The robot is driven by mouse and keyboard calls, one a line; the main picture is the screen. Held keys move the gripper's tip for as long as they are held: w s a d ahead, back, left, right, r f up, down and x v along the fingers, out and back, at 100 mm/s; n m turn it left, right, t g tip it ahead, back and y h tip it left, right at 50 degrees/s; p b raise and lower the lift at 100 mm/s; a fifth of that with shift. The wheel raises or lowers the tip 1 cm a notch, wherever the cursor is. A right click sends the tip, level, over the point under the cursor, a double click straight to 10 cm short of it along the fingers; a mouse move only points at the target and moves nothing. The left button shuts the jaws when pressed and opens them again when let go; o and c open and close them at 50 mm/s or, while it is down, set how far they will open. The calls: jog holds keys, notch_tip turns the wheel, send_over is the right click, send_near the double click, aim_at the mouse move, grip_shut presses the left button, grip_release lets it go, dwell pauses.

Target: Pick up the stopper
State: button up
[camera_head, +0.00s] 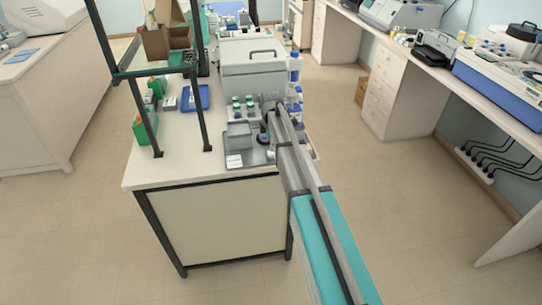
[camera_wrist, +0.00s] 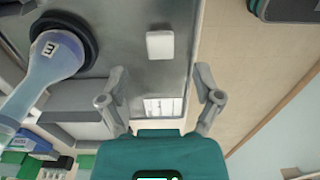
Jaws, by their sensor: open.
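A small white block-like piece (camera_wrist: 160,45), which looks like the stopper, lies on the grey metal tray (camera_wrist: 120,25) in the wrist view. My gripper (camera_wrist: 161,98) is open and empty, its two fingers spread wide. The white piece lies beyond the fingertips, between their lines and apart from both. A blue flask marked "M" (camera_wrist: 45,70) with a dark ring around its base stands on the tray, left of the white piece. In the head view my arm reaches over the tray (camera_head: 262,158) and hides part of it; I cannot make out the fingers there.
A grey box (camera_wrist: 80,122) and a white label (camera_wrist: 163,107) are on the tray. Green-capped bottles (camera_head: 243,104) and a large grey-white box (camera_head: 252,72) stand behind. A dark shelf frame (camera_head: 198,105) rises at left. The bench's front left surface (camera_head: 180,165) is clear.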

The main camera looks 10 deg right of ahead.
aim_at(271, 153)
jog(key=shift+f, duration=0.15)
jog(key=shift+d+f+b, duration=0.1)
jog(key=shift+f+b, duration=2.35)
jog(key=shift+b, duration=0.2)
jog(key=c, duration=0.9)
